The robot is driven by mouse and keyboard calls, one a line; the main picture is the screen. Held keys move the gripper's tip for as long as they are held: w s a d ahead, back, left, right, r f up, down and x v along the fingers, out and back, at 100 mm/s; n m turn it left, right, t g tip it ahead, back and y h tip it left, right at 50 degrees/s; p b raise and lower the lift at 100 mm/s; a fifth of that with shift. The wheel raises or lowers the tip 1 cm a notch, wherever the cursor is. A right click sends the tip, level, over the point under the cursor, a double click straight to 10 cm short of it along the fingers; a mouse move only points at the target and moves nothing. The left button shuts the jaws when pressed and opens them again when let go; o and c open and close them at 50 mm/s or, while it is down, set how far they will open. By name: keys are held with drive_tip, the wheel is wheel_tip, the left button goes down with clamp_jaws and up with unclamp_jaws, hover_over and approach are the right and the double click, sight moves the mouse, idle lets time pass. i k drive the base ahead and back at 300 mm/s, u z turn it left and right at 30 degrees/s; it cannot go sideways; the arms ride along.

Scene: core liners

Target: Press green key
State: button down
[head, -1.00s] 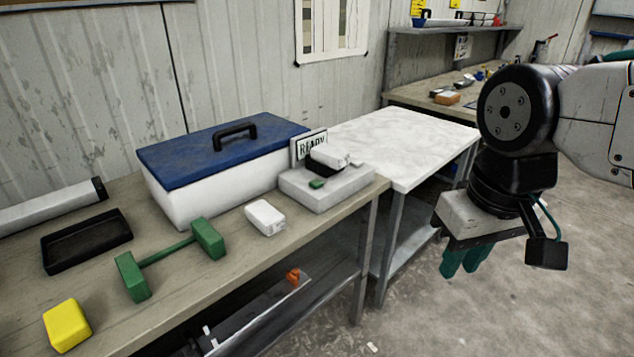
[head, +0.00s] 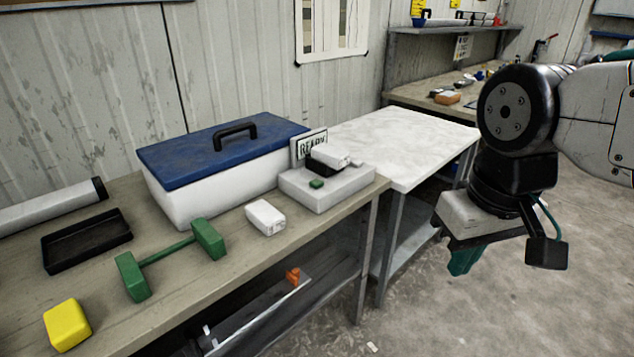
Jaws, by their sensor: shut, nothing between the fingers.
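The green key (head: 317,183) is a small green button on the front part of a light grey device (head: 338,192). The device stands on the bench near its right end, with a black and white part on top and a READY sign (head: 311,146) behind it. My gripper (head: 461,262) hangs at the right of the head view, over the floor and well to the right of the device. Its teal fingers point down and are shut with nothing between them. Nothing covers the key.
A white block (head: 265,217), a blue-lidded white box (head: 225,170), a green dumbbell-shaped object (head: 170,255), a black tray (head: 87,240) and a yellow block (head: 67,325) are on the bench. A white-topped table (head: 405,145) stands behind the device, with its top clear.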

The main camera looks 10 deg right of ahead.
sight(316, 184)
drive_tip(key=k, duration=1.2)
drive_tip(key=u, duration=0.5)
drive_tip(key=i, duration=1.6)
drive_tip(key=z, duration=0.7)
